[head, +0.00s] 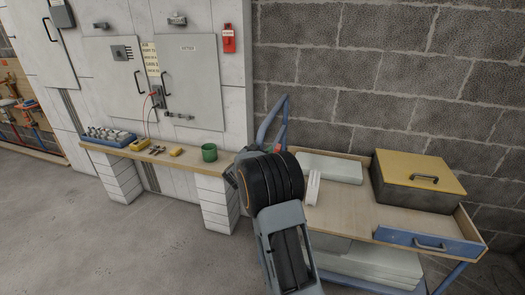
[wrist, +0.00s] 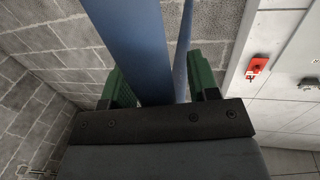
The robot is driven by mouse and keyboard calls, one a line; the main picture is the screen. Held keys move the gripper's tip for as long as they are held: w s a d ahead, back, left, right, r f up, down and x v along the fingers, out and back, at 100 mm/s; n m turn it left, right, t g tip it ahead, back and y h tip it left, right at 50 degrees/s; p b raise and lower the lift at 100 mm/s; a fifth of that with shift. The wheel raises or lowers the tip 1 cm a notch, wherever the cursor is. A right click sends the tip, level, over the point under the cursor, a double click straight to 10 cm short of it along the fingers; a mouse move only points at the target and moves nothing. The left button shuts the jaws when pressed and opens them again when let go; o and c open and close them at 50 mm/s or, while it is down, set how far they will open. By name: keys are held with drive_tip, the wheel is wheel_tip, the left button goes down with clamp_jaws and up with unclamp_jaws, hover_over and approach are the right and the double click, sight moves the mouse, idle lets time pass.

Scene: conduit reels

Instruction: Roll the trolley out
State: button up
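The trolley (head: 345,217) stands at the right in the head view, against the block wall, with a wooden top, a blue frame and a blue drawer front. Its blue handle (head: 284,115) rises at its left end. My gripper (wrist: 157,68) is at the handle; my arm mostly hides it in the head view. In the wrist view its green fingers are apart, with the wide blue handle bar (wrist: 135,45) between them, near the left finger. A thinner blue bar (wrist: 181,50) shows close to the right finger. I cannot tell whether either finger touches.
On the trolley are a yellow-lidded box (head: 418,178) and pale slabs (head: 330,168). Left of it is a wooden bench (head: 185,160) on white block legs, with a green cup (head: 209,152) and a blue tray (head: 107,141). The floor (head: 120,240) at front left is clear.

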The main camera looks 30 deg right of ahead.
drive_tip(key=shift+a, duration=0.15)
drive_tip(key=v, duration=1.3)
drive_tip(key=shift+s+a+p, duration=0.2)
drive_tip(key=shift+a+p, duration=0.05)
drive_tip(key=shift+p, duration=0.2)
